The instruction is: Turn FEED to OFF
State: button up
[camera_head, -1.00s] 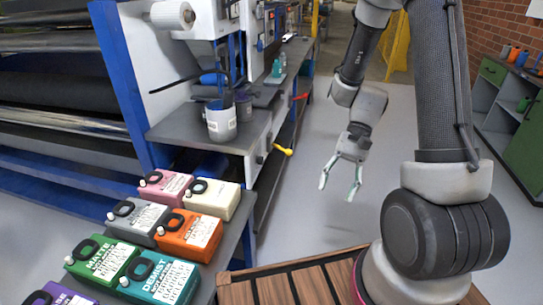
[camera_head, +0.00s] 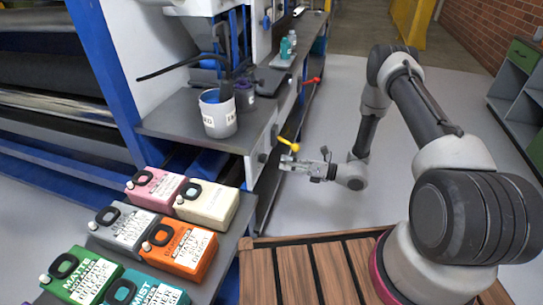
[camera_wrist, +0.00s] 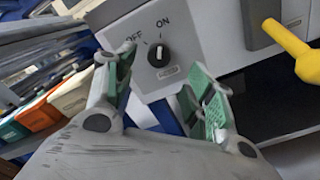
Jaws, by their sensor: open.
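A black rotary knob (camera_wrist: 158,55) sits on a grey panel (camera_wrist: 195,35) in the wrist view, with OFF at its left and ON above it. Its white mark appears to point up, towards ON. A small label under it is too small to read. My gripper (camera_wrist: 162,78) is open, its two green-padded fingers spread to either side of the knob in the picture, with nothing between them. In the head view my gripper (camera_head: 286,162) is at the right of the machine's side panel, close to the dark knob (camera_head: 262,157). I cannot tell whether it touches.
A yellow lever (camera_head: 289,145) sticks out close to my gripper; it also shows in the wrist view (camera_wrist: 292,48). A red handle (camera_head: 311,81) is farther back. Several coloured jugs stand at lower left. A white pot (camera_head: 218,117) stands on the shelf. Floor at right is clear.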

aim_at(267, 159)
jog(key=x, duration=0.7)
jog(key=shift+a, duration=0.35)
jog(key=c, duration=1)
jog(key=shift+n, duration=0.3)
jog(key=n, duration=1.1)
jog(key=shift+n, duration=0.3)
